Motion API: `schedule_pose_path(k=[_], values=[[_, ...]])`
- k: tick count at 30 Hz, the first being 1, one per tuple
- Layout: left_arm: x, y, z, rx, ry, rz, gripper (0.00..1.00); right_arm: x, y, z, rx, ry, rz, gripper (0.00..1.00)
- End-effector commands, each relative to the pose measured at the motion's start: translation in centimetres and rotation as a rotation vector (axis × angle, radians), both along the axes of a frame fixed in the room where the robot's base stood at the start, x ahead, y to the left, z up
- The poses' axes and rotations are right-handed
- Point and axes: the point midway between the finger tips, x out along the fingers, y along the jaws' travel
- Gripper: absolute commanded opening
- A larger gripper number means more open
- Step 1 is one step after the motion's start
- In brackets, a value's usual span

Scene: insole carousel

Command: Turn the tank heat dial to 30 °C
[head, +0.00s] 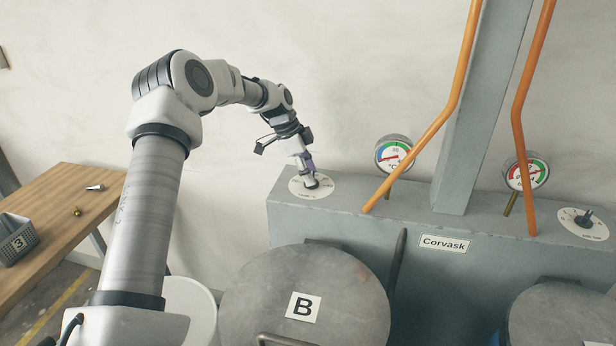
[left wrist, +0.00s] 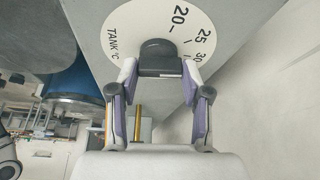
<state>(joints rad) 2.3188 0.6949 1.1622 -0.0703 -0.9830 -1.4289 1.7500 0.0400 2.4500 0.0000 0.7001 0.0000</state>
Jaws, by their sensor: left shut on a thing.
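The tank heat dial is a round white plate (left wrist: 125,35) marked "TANK °C" with 20, 25 and 30 showing in the left wrist view. Its dark knob (left wrist: 158,56) stands at the middle of the plate. In the head view the plate (head: 297,190) lies on the left end of the grey cabinet top. My left gripper (head: 309,178) reaches down onto it and hides most of the knob. In the left wrist view the gripper (left wrist: 160,76) has a finger on each side of the knob, shut on it. I cannot tell which mark the knob points at. My right gripper is not in view.
A gauge (head: 394,149) stands right of the dial, behind orange pipes (head: 438,122). Another gauge (head: 524,173) and a second dial (head: 590,231) are farther right. A tank lid marked B (head: 250,300) is in front. A wooden table (head: 62,195) with a grey basket (head: 17,240) stands left.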

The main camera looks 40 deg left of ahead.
Motion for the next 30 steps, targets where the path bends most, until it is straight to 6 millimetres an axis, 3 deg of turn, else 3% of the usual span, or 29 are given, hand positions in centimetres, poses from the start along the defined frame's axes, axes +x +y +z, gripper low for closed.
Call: schedule_pose_path(k=[10, 25, 26, 27, 30], values=[[-0.03, -0.14, -0.33, -0.001, 0.007, -0.143, 0.13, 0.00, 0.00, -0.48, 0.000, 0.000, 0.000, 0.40], [-0.10, -0.19, -0.37, -0.003, 0.010, -0.163, 0.13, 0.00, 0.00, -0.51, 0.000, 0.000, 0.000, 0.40], [-0.11, -0.19, -0.38, -0.003, 0.010, -0.163, 0.55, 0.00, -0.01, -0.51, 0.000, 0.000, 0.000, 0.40], [-0.10, -0.19, -0.36, -0.003, 0.009, -0.163, 0.69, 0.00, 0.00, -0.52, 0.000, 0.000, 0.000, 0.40], [-0.06, -0.14, -0.28, -0.002, 0.008, -0.162, 0.73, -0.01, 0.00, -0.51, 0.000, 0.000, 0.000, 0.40]])
